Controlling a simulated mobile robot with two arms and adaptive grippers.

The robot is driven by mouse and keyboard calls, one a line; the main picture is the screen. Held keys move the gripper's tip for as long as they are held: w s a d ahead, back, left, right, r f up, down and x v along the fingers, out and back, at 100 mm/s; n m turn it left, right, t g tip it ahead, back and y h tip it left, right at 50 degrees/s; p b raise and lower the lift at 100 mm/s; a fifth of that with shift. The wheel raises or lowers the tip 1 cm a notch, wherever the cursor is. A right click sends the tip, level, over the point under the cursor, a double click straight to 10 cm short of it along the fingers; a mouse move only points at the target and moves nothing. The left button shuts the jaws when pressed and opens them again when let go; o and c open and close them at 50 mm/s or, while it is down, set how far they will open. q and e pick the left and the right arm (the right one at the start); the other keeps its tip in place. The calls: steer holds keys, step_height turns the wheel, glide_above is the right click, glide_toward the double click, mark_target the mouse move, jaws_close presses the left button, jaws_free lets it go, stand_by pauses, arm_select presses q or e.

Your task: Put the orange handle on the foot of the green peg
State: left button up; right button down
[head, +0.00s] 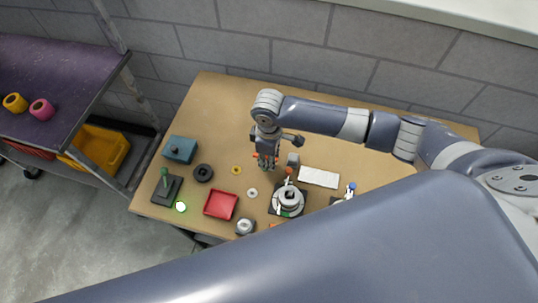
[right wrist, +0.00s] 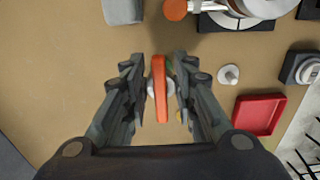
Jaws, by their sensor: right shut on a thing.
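The orange handle (right wrist: 159,85) is an upright-looking bar between the two fingers of my right gripper (right wrist: 160,92) in the right wrist view. The fingers are shut on it. A pale round part and a bit of green show behind it, and I cannot tell what they belong to. In the head view my right gripper (head: 265,163) hangs over the middle of the table. The green peg (head: 164,175) stands upright on a dark square foot (head: 167,191) at the table's left front, well left of my right gripper. My left gripper is not in view.
A red tray (head: 221,205), a black ring (head: 203,173) and a blue box (head: 180,149) lie between the peg and my right gripper or near the peg. A round grey fixture (head: 289,198) stands right of the tray. The table (head: 215,105) is clear at the back left.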

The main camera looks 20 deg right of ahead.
steer(key=shift+f, duration=0.2)
stand_by(0.5)
steer(key=shift+f, duration=0.45)
steer(key=shift+f, duration=0.4)
stand_by(0.5)
steer(key=shift+f, duration=0.45)
stand_by(0.8)
steer(key=c, duration=0.9)
jaws_free()
steer(key=shift+p, duration=0.3)
